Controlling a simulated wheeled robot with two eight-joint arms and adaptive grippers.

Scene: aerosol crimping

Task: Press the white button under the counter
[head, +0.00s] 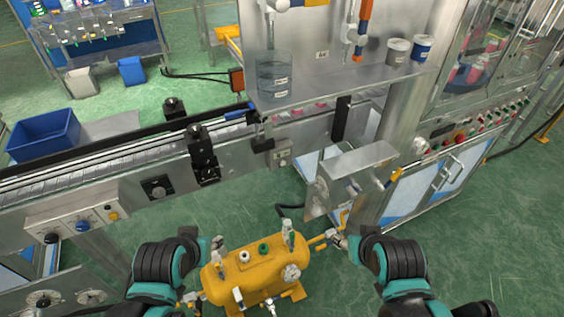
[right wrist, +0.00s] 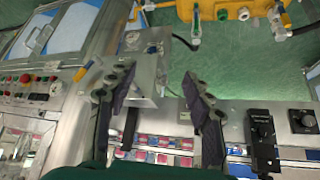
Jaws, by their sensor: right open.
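The metal counter (head: 330,82) stands at the upper middle of the head view. A small pale box (head: 282,157) with a tiny round feature sits below its front edge. I cannot tell whether that feature is the white button, and I see no clear white button elsewhere. My right gripper (right wrist: 156,92) shows in the right wrist view with its two dark fingers spread and nothing between them. The conveyor side with pink and blue items shows beyond the fingers.
A yellow tank (head: 255,268) with valves stands on the green floor between my arms. A metal box (head: 350,172) juts out below the counter. The conveyor (head: 90,170) runs left, with a knob panel (head: 75,222) in front. Cans (head: 397,52) stand on the counter.

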